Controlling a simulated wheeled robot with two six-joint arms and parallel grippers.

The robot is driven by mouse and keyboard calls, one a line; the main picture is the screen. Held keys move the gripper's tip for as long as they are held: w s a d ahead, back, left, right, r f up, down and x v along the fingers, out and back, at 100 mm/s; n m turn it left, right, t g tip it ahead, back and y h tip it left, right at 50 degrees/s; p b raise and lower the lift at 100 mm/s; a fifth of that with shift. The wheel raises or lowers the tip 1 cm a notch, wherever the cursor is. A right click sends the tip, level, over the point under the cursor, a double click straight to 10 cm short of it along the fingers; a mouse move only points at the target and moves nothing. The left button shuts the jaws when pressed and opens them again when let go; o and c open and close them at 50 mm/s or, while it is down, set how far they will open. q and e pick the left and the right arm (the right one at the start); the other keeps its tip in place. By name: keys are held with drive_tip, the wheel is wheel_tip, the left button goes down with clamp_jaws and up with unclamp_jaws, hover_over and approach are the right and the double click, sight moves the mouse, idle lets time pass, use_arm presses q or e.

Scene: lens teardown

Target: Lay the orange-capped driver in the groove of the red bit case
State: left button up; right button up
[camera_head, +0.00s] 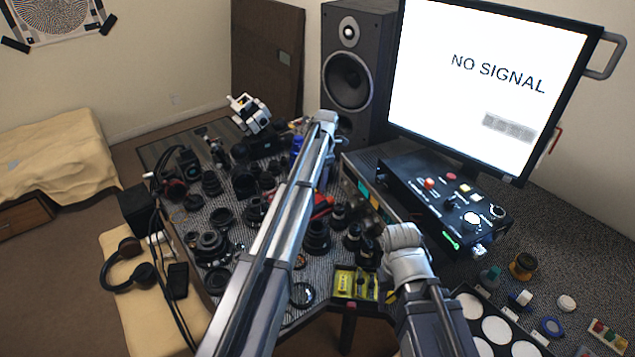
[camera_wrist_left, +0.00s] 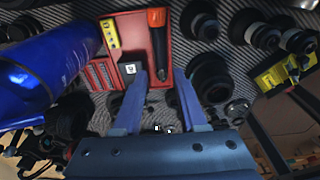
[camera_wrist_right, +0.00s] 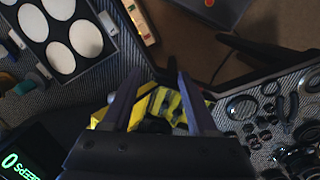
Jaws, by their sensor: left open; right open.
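The red bit case (camera_wrist_left: 126,52) lies open on the grey ribbed mat in the left wrist view, and part of it shows beside my left arm in the head view (camera_head: 322,205). The orange-capped driver (camera_wrist_left: 157,18) lies lengthwise along the case's right side, its dark body within the red outline. I cannot tell whether it sits fully down in the groove. My left gripper (camera_wrist_left: 160,72) is open near the driver's lower end, its fingers apart on either side and not closed on it. My right gripper (camera_wrist_right: 158,76) is open over a yellow tray (camera_wrist_right: 165,103), holding nothing visible.
A black control box (camera_head: 430,195) and a monitor (camera_head: 490,80) stand at the right. A tray with white discs (camera_head: 495,330) lies at front right.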

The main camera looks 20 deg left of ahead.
use_arm(q)
drive_tip(key=s+d+m, duration=0.5)
drive_tip(key=s+m, duration=0.5)
drive_tip(key=s, duration=0.2)
drive_tip(key=s+d+r+m, duration=0.1)
drive_tip(key=s+d+m, duration=0.4)
drive_tip(key=s+m, duration=0.6)
drive_tip(key=s+d+r+m+t+p, duration=0.1)
drive_tip(key=s+d+m, duration=0.5)
drive_tip(key=s+m, duration=0.5)
drive_tip(key=s, duration=0.3)
drive_tip(key=shift+s, duration=0.15)
